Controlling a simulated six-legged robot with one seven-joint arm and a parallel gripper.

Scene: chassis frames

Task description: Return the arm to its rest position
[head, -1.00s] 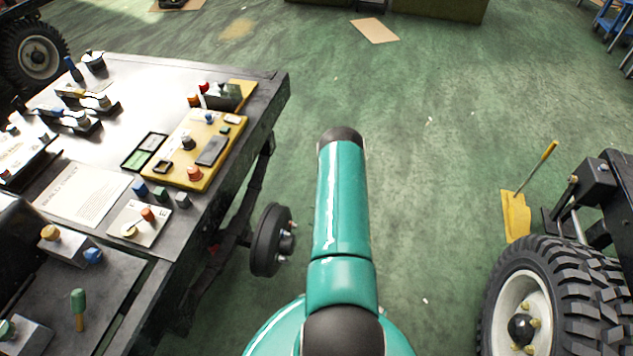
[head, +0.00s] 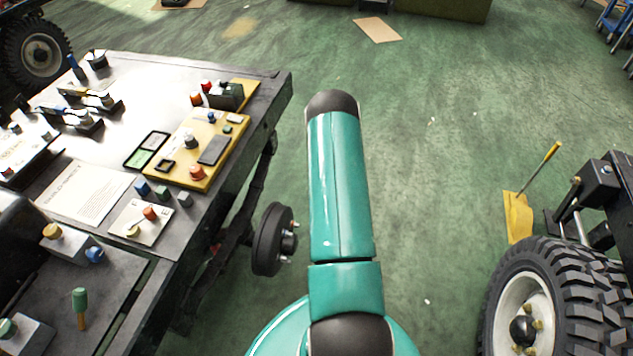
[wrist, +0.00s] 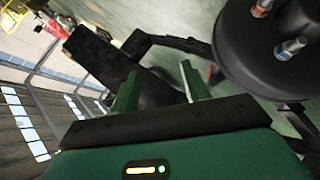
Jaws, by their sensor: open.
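My gripper (wrist: 160,86) shows in the wrist view as two green fingers standing apart with nothing between them. It is open. In the head view my teal arm rises from the bottom middle over the green floor, to the right of the workbench (head: 262,112); the gripper itself does not show there. In the wrist view a dark round hub or wheel (wrist: 240,50) with bolts lies to the right of the fingers, and a black beam (wrist: 100,58) lies beyond them on the left. How far these are from the fingers I cannot tell.
The workbench holds a yellow control box (head: 212,168), a paper sheet (head: 85,193) and several small parts. A black wheel hub (head: 268,240) sits beside the bench. The floor (head: 440,160) between is clear.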

